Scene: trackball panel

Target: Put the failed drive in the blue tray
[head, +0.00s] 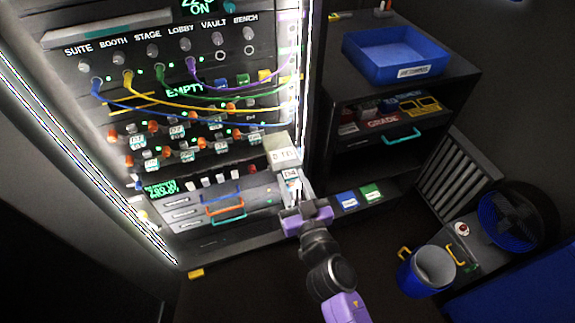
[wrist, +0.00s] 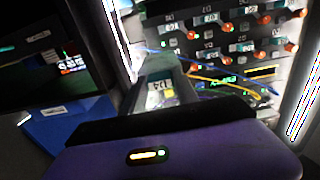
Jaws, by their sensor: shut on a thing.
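A pale drive with a white label (head: 290,176) stands at the lower right of the rack, in front of the lit panel edge. My purple gripper (head: 298,205) is at its near end and shut on it. In the wrist view a grey piece with a label (wrist: 160,94) shows just beyond the gripper body; the fingertips are hidden there. I cannot tell from the pictures whether this drive is marked as failed. The blue tray (head: 397,57) sits on top of the dark cabinet at upper right, with a white label on its front; it looks empty.
A pale box (head: 283,151) juts from the rack just above the drive. Colored cables (head: 190,95) hang across the rack front. Right of my gripper are blue and green labelled pieces (head: 358,196) on a ledge. A shelf with a teal handle (head: 402,136) is below the tray.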

